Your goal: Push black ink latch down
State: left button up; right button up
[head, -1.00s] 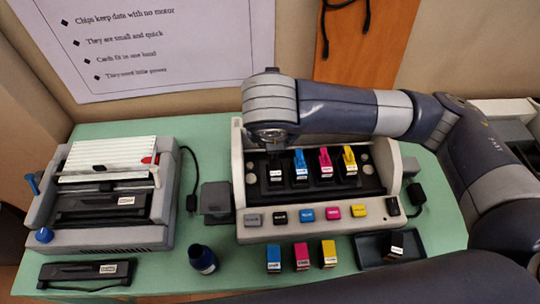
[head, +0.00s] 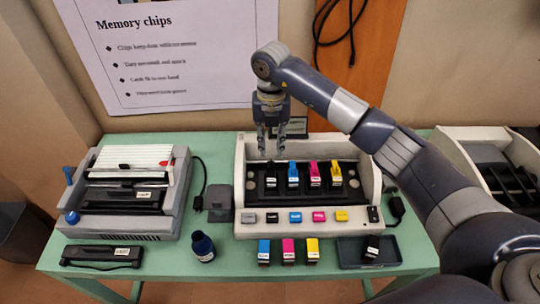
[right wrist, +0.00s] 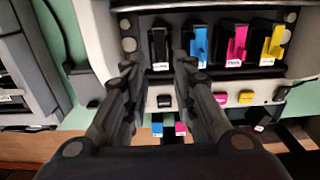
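The printer-like unit (head: 245,190) has a row of ink latches. The black ink latch (head: 271,174) is leftmost and also shows in the right wrist view (right wrist: 159,48). To its right stand the cyan latch (head: 293,174), magenta latch (head: 314,173) and yellow latch (head: 335,174). My right gripper (head: 272,153) points down above and behind the black latch, apart from it in the head view. Its fingers are open and empty, and in the right wrist view the black latch shows between and beyond them (right wrist: 158,68). My left gripper is not in view.
Coloured buttons (head: 295,217) line the unit's front. Loose cyan, magenta and yellow cartridges (head: 288,250), a dark bottle (head: 202,246) and a dark tray (head: 352,255) stand before it. A binding-machine-like device (head: 120,225) is at left. Some green table (head: 225,270) is bare.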

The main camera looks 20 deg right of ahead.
jog(key=f+p, duration=0.1)
jog(key=f, duration=0.3)
jog(key=shift+s+f, duration=0.1)
jog(key=shift+s, duration=0.1)
jog(key=shift+f, duration=0.8)
grip_shut()
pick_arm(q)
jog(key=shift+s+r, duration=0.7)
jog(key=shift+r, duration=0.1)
